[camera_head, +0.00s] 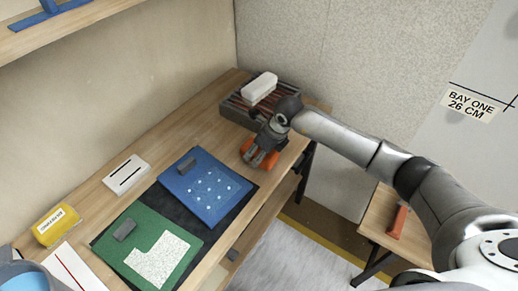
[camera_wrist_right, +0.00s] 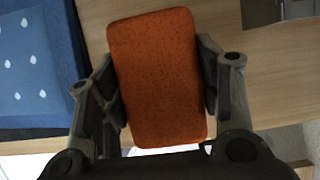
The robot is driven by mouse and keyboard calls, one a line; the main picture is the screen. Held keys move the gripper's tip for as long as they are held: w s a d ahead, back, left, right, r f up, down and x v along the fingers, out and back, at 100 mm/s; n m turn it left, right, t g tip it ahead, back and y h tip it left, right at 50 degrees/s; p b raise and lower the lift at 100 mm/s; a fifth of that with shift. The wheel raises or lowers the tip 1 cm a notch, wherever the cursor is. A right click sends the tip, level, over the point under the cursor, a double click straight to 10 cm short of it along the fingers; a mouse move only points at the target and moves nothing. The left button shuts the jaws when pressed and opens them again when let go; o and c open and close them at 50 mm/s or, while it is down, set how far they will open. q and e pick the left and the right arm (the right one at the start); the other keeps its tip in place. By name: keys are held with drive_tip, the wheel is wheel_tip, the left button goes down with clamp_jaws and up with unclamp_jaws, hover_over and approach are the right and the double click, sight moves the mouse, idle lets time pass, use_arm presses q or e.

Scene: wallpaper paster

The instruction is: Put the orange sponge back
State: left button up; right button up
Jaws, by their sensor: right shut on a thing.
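The orange sponge (camera_wrist_right: 158,80) is a flat block with rounded corners, held between the two fingers of my right gripper (camera_wrist_right: 160,85) in the wrist view. In the head view my right gripper (camera_head: 260,156) is over the front right part of the wooden table, and a part of the orange sponge (camera_head: 246,146) shows beside the fingers. Whether the sponge touches the tabletop I cannot tell. A dark slatted tray (camera_head: 235,113) stands just behind the gripper, with a white block (camera_head: 260,87) on it. My left gripper is not in view.
On the table (camera_head: 143,204) lie a blue sheet (camera_head: 186,198) and a green sheet (camera_head: 132,232) on a dark mat, a white card (camera_head: 126,174) and a yellow box (camera_head: 57,225). A blue container (camera_head: 32,272) is at lower left. An orange-handled tool (camera_head: 398,221) lies on the right-hand bench.

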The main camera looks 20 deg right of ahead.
drive_tip(key=shift+f, duration=0.1)
drive_tip(key=shift+f, duration=0.1)
drive_tip(key=shift+f+b, duration=0.4)
drive_tip(key=shift+b, duration=0.15)
drive_tip(key=o, duration=1.1)
drive_tip(key=shift+c, duration=0.2)
drive_tip(key=shift+r, duration=0.15)
drive_tip(key=shift+r+p, duration=0.25)
drive_tip(key=shift+p, duration=0.3)
drive_tip(key=shift+s+d+r, duration=0.1)
drive_tip(key=shift+r, duration=0.15)
drive_tip(key=b+v, duration=0.2)
drive_tip(key=v, duration=0.8)
drive_tip(key=shift+s+d, duration=0.1)
drive_tip(key=shift+d, duration=0.05)
